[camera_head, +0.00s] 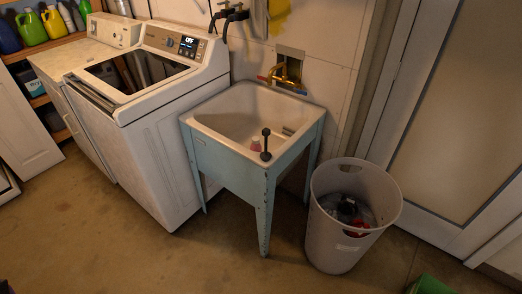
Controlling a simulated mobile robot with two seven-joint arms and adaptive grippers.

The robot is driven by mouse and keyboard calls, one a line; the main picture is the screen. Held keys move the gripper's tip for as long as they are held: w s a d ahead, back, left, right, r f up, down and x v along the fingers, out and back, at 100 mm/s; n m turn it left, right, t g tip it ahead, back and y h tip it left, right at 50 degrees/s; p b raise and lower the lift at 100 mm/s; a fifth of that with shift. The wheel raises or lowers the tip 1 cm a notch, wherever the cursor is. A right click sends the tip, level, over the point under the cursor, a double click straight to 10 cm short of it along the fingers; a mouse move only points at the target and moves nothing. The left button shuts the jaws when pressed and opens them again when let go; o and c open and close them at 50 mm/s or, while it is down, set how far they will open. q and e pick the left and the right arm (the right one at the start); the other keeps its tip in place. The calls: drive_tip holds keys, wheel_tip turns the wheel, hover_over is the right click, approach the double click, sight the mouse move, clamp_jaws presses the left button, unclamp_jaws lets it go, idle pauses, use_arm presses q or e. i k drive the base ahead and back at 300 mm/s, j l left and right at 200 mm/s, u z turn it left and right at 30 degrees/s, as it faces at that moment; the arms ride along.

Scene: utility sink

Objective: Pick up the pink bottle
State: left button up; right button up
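A small pink object (256,144), which looks like the pink bottle, is inside the utility sink (228,166) near its front wall. Only its upper part shows; the sink's front rim hides the rest. A dark upright object (266,146) stands just to its right, close to the front rim. Neither of my grippers can be made out in this view. A small dark shape shows at the bottom left corner, too little of it to identify.
A brass faucet (285,74) is on the wall behind the sink. A white washing machine (160,130) stands at the left, and a tall bin (336,238) with dark and red items at the right. A green object (430,285) is at the lower right. The floor in front is clear.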

sight(256, 145)
drive_tip(key=i+j+z, duration=0.15)
drive_tip(key=j+z, duration=0.25)
drive_tip(key=j, duration=0.3)
drive_tip(key=j+z, duration=0.35)
drive_tip(key=j, duration=0.4)
drive_tip(key=j+z, duration=0.4)
drive_tip(key=j, duration=0.35)
